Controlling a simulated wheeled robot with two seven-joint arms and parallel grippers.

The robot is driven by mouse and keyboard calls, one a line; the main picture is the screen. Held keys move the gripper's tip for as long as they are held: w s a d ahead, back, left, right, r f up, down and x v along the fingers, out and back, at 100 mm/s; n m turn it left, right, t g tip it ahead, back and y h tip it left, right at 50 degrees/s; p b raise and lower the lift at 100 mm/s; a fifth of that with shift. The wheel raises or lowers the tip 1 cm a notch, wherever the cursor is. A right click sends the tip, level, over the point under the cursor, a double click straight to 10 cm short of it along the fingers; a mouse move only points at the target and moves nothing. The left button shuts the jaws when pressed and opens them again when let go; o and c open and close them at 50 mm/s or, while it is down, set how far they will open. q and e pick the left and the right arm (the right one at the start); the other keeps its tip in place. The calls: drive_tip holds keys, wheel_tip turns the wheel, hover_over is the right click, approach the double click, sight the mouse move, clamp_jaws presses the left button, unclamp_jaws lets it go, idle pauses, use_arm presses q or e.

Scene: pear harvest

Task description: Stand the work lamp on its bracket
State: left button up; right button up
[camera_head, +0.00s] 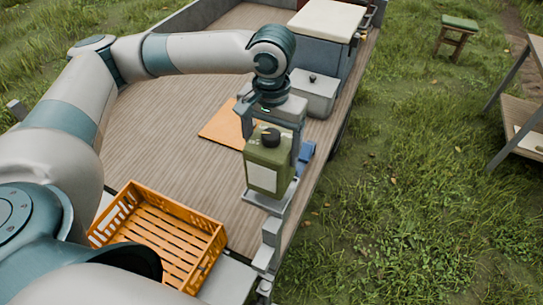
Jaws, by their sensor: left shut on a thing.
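The work lamp appears to be the olive-green box (267,163) with a black knob on top and a pale front panel. It is upright at the right edge of the wooden truck bed. My left gripper (271,135) comes down from above and is shut on its upper part, a finger on either side. A grey metal bracket (268,202) with a flat plate is directly under the lamp. The lamp's base looks at or very close to the plate; I cannot tell whether they touch. My right gripper is not in view.
An empty orange slatted crate (211,249) stands at the near end of the wooden bed (165,125). An orange mat (222,124) and a blue item (306,152) lie near the lamp. A grey box (314,92) and a larger pale-topped chest (328,20) stand behind. Grass lies right.

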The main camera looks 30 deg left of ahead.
sight(272, 134)
use_arm(q)
drive_tip(key=shift+f+p, duration=0.75)
drive_tip(key=shift+f, duration=1.15)
drive_tip(key=o, duration=2.1)
drive_tip(key=shift+f, duration=0.2)
drive_tip(key=shift+r, duration=0.15)
wheel_tip(272, 134, up, 12)
drive_tip(key=shift+b, duration=1.25)
